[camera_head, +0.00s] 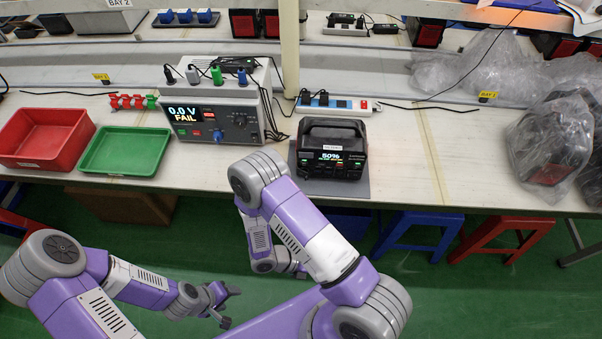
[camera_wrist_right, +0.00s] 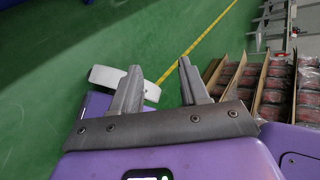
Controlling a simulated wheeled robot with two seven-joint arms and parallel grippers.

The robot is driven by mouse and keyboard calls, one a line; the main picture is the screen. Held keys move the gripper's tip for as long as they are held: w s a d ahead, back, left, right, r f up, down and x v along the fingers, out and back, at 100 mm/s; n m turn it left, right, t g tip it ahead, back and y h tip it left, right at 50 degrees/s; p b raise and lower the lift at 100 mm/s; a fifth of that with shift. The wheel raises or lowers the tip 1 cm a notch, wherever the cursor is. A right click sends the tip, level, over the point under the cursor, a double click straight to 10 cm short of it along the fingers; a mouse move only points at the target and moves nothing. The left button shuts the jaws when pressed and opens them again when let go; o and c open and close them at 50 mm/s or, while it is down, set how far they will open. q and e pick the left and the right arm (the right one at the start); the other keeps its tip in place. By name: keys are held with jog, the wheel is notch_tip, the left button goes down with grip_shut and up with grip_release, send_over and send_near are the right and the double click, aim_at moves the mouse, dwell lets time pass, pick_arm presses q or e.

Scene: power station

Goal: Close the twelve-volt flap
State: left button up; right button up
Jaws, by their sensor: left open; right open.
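The black power station (camera_head: 331,150) stands on a grey mat (camera_head: 318,187) on the bench, its front with a lit "50%" display facing me. The twelve-volt flap is too small to make out on that front. My left gripper (camera_head: 228,304) is open and empty, low over the green floor in front of the bench, well apart from the power station. My right gripper (camera_wrist_right: 160,68) is open and empty in the right wrist view, with only floor and boxes beyond it.
A tester (camera_head: 221,112) reading "0.0 V FAIL" stands left of the power station. A power strip (camera_head: 335,104) lies behind it. Red (camera_head: 45,135) and green (camera_head: 122,151) trays sit at left, a bagged unit (camera_head: 550,145) at right. Bench between is clear.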

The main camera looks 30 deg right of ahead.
jog(key=w+d+r+n+t+h+p, duration=0.1)
jog(key=w+r+n+t+h+p, duration=0.2)
jog(key=w+r+n+t+h, duration=0.35)
jog(key=n+t+p, duration=0.1)
jog(key=n+t, duration=0.6)
jog(key=n, duration=0.1)
send_near(302, 175)
jog(key=shift+y, duration=0.35)
jog(key=d, duration=0.4)
jog(key=w+d+r, duration=0.1)
jog(key=d, duration=0.1)
pick_arm(q)
jog(key=shift+r, duration=2.55)
pick_arm(e)
jog(key=shift+w+d+n+t, duration=0.25)
jog(key=shift+w+d, duration=0.1)
jog(key=shift+d, duration=0.15)
grip_shut()
pick_arm(q)
jog(key=shift+r, duration=0.1)
